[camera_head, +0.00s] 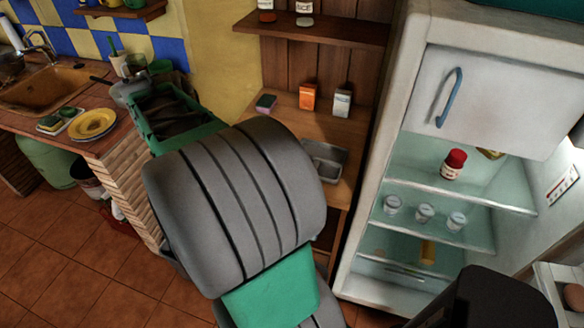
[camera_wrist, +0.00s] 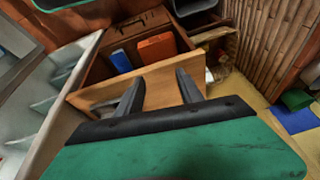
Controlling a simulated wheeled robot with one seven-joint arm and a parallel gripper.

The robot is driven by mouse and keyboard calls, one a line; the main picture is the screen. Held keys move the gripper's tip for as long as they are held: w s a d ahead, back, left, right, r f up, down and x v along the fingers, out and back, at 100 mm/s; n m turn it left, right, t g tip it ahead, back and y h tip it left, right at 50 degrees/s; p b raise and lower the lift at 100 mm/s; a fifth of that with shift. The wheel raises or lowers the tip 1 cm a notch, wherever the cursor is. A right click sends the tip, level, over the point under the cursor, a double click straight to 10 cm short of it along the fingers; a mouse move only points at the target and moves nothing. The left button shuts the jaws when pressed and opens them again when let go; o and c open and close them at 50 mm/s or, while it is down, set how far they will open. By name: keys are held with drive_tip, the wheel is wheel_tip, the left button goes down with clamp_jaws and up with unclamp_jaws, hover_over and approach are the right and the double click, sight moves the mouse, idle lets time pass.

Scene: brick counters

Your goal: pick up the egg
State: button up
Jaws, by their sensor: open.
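A brown, rounded thing (camera_head: 573,296) at the lower right edge of the head view, by a pale shelf, may be the egg. It is cut off by the frame, so I cannot be sure. No egg is clear in the wrist view. My gripper (camera_wrist: 158,83) shows in the wrist view with its two dark fingers apart and nothing between them. Its fingers point toward a wooden shelf unit (camera_wrist: 150,82). In the head view my arm covers the middle, and I cannot make out the fingers there.
The fridge (camera_head: 375,170) stands open on the right, with a red-capped jar (camera_head: 453,164) and small cups inside. The wooden shelf holds an orange box (camera_head: 307,97) and a metal tray (camera_head: 326,160). A brick counter with a sink (camera_head: 40,92) and yellow plates (camera_head: 92,124) is left.

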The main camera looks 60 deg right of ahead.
drive_tip(key=s+d+f+m+g, duration=0.1)
drive_tip(key=s+d+f+m, duration=0.1)
drive_tip(key=d, duration=0.4)
drive_tip(key=s+d+f+m+g+b, duration=0.1)
drive_tip(key=s+d+f+m, duration=0.1)
drive_tip(key=s+d+m, duration=0.3)
drive_tip(key=s+d+f+m+g, duration=0.1)
drive_tip(key=s+d+f+m, duration=0.1)
drive_tip(key=s+d+m, duration=0.2)
drive_tip(key=shift+s+d+f+m+g+b, duration=0.15)
drive_tip(key=shift+d+m, duration=0.25)
drive_tip(key=shift+d, duration=0.45)
drive_tip(key=shift+w+d+f+m+g+b, duration=0.15)
drive_tip(key=shift+d+f+m+g, duration=0.2)
drive_tip(key=shift+d, duration=0.45)
drive_tip(key=shift+m, duration=0.35)
drive_tip(key=x, duration=0.2)
drive_tip(key=s+p+x, duration=0.1)
drive_tip(key=x, duration=0.1)
drive_tip(key=d+x, duration=0.1)
drive_tip(key=x, duration=0.2)
drive_tip(key=shift+s+r+p, duration=0.15)
drive_tip(key=shift+r+p, duration=0.15)
drive_tip(key=shift+f, duration=0.45)
drive_tip(key=shift+s+a+f, duration=0.1)
drive_tip(key=c, duration=0.4)
